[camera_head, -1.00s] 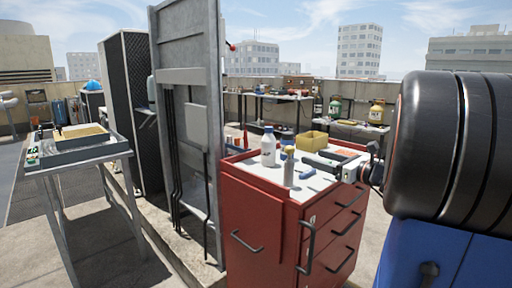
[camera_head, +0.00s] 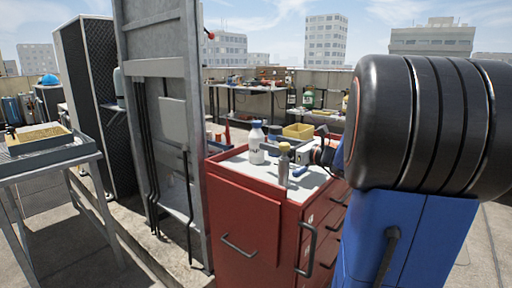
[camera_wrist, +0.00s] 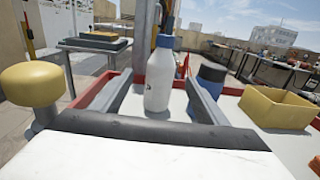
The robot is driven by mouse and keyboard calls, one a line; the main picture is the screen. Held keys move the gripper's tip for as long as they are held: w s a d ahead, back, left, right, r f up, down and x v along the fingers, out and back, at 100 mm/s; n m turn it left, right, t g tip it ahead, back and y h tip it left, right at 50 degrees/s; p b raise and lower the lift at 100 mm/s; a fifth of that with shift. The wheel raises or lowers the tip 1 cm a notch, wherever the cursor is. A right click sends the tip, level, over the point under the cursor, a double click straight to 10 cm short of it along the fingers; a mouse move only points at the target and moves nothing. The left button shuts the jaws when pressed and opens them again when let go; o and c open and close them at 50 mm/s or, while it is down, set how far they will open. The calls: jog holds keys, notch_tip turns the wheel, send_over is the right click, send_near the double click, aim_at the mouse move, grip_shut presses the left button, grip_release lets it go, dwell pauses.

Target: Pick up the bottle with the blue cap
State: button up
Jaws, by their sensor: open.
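The white bottle with the blue cap (camera_head: 257,142) stands upright on top of the red tool cabinet (camera_head: 240,222). In the wrist view the bottle (camera_wrist: 158,82) appears between my gripper's two grey fingers (camera_wrist: 157,84), with a gap on each side. My gripper is open and holds nothing; I cannot tell how far the fingers reach along the bottle. In the head view my gripper (camera_head: 296,156) is partly hidden behind a grey bottle with a tan cap (camera_head: 284,168). That cap (camera_wrist: 32,84) is close at the left in the wrist view.
A yellow bin (camera_head: 298,131) stands behind on the cabinet top. A dark-lidded blue container (camera_wrist: 208,84) is just beyond my right finger. A tall grey metal panel (camera_head: 160,100) rises left of the cabinet. A table with a tray (camera_head: 50,155) is at far left.

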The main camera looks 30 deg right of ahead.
jog(key=x, duration=1.3)
jog(key=shift+w+d, duration=0.1)
jog(key=c, duration=1.4)
